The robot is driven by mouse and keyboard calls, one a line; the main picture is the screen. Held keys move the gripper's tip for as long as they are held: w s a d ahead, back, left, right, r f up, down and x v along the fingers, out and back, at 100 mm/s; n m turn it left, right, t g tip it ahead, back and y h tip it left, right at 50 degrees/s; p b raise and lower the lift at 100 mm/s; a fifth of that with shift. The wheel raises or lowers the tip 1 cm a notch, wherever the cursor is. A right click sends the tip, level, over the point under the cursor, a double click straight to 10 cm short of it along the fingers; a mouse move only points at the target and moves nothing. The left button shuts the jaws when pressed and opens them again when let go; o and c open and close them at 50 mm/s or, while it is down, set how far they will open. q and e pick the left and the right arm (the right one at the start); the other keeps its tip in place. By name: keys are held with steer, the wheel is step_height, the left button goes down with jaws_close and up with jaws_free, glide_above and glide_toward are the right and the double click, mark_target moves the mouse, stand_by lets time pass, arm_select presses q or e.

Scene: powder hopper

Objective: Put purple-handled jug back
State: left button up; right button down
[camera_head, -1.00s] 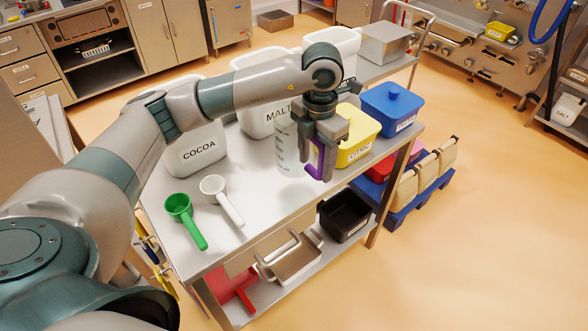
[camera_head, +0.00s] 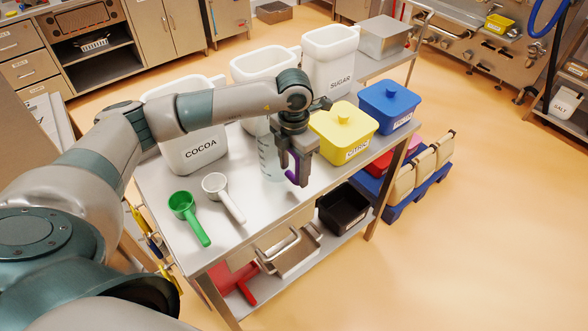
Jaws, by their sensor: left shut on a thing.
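The purple-handled jug (camera_head: 269,160) is a clear, see-through measuring jug with a purple handle (camera_head: 291,165). It is upright at the middle of the steel table (camera_head: 250,219), in front of the white bins. My left gripper (camera_head: 297,176) points down and is shut on the purple handle at the jug's right side. The jug's base is at or just above the tabletop; I cannot tell whether it touches. The gripper hides part of the handle. My right gripper is not in view.
Left of the jug lie a green scoop (camera_head: 188,216) and a white scoop (camera_head: 222,195). Behind stand white bins, including cocoa (camera_head: 198,152) and sugar (camera_head: 331,62). Right are a yellow tub (camera_head: 343,130) and a blue tub (camera_head: 388,104). The front table strip is clear.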

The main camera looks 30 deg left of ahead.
arm_select(q)
steer(key=shift+f, duration=0.85)
steer(key=shift+f, duration=0.1)
steer(key=shift+f, duration=0.1)
steer(key=o, duration=1.1)
steer(key=shift+o, duration=0.2)
steer(key=shift+r, duration=0.2)
steer(key=shift+r, duration=0.1)
